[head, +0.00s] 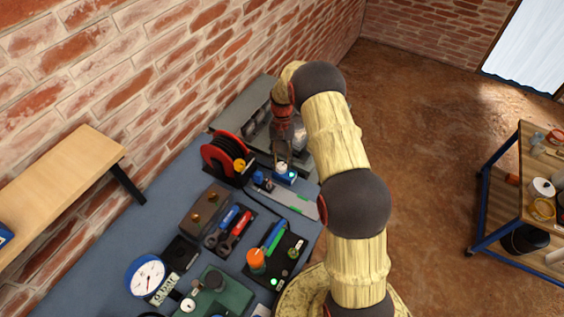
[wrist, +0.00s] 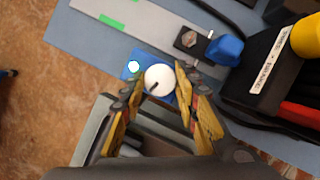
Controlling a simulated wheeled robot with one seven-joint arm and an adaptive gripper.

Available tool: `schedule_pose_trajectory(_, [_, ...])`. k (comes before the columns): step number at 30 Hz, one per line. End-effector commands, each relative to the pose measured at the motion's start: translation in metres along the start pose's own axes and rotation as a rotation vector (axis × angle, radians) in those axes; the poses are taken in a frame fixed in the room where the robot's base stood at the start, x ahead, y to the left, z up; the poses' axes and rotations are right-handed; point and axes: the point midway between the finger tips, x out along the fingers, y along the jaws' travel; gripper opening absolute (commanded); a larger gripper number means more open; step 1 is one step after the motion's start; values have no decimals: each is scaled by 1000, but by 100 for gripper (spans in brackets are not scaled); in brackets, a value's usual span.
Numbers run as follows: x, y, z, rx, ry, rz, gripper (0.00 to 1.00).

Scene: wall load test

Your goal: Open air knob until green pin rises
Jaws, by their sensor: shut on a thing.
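A white round knob (wrist: 159,79) with a dark pointer line sits on a blue block (wrist: 128,73). In the wrist view my gripper (wrist: 158,84) has its yellow-padded fingers on both sides of the knob, shut on it. A small bright white disc (wrist: 133,66) lies on the block, left of the knob. I cannot make out a raised green pin there. In the head view the blue block (head: 291,178) is at the far end of the bench, with my gripper (head: 281,165) over it and the knob partly hidden.
A grey rail (wrist: 150,22) with green marks and a blue knob (wrist: 225,50) lie close by. A black reel with red sides (head: 228,158) stands to the left. Tools, a gauge (head: 146,276) and a shelf (head: 65,185) are nearer. A cart (head: 520,200) stands right across open floor.

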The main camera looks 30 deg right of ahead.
Motion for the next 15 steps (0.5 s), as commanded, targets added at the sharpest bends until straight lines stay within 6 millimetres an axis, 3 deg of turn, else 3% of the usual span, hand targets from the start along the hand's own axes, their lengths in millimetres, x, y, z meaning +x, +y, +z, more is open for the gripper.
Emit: schedule_pose_trajectory(15, [-1, -2, -1, -212, 3, 87, 5])
